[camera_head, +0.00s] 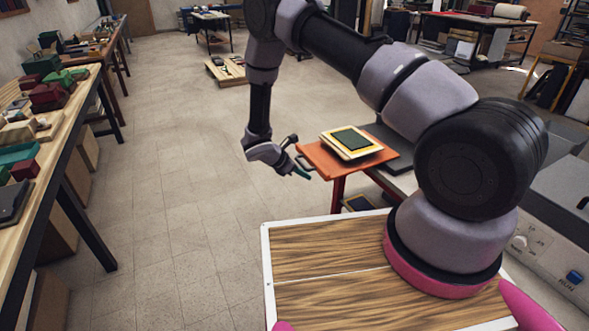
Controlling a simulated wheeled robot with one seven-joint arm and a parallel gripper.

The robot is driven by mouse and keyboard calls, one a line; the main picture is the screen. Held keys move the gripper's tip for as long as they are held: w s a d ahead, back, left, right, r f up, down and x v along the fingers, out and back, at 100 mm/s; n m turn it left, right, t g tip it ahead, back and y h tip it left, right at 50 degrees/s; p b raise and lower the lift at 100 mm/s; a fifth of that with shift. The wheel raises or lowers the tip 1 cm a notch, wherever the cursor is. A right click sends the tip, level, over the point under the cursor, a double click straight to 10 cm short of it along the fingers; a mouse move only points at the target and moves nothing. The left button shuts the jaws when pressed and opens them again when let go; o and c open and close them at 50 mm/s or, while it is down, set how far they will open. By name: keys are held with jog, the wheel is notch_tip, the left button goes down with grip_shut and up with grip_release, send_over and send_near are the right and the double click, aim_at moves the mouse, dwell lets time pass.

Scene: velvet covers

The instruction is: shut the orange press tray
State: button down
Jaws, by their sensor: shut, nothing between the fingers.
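The orange press tray (316,154) sticks out to the left from the press at the right. A yellow and white framed piece with a dark green middle (350,141) lies on it. A dark handle (304,163) shows at the tray's left edge. My gripper (304,174) is shut and empty, beside the tray's left edge close to the handle. I cannot tell whether it touches the handle. My arm hides part of the press behind it.
A long workbench (78,76) with several colored blocks runs along the left. A low wooden pallet (228,72) lies on the floor further back. The tiled floor (185,160) left of the tray is clear. A grey machine (560,190) stands at the right.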

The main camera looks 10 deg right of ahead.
aim_at(321, 173)
jog(key=shift+w+d, duration=0.2)
jog(key=shift+d, duration=0.45)
jog(key=shift+w+d, duration=0.2)
jog(key=shift+d, duration=0.5)
jog(key=shift+w+d, duration=0.2)
jog(key=shift+d, duration=0.45)
jog(key=shift+w+d, duration=0.15)
jog(key=shift+d, duration=0.3)
jog(key=w+d, duration=0.3)
jog(key=d, duration=0.6)
jog(key=w+d, duration=0.3)
jog(key=d, duration=0.7)
jog(key=w+d, duration=0.3)
jog(key=d, duration=0.6)
jog(key=shift+d, duration=0.2)
jog(key=shift+w+d+r, duration=0.1)
jog(key=shift+w+d, duration=0.05)
jog(key=shift+d, duration=0.15)
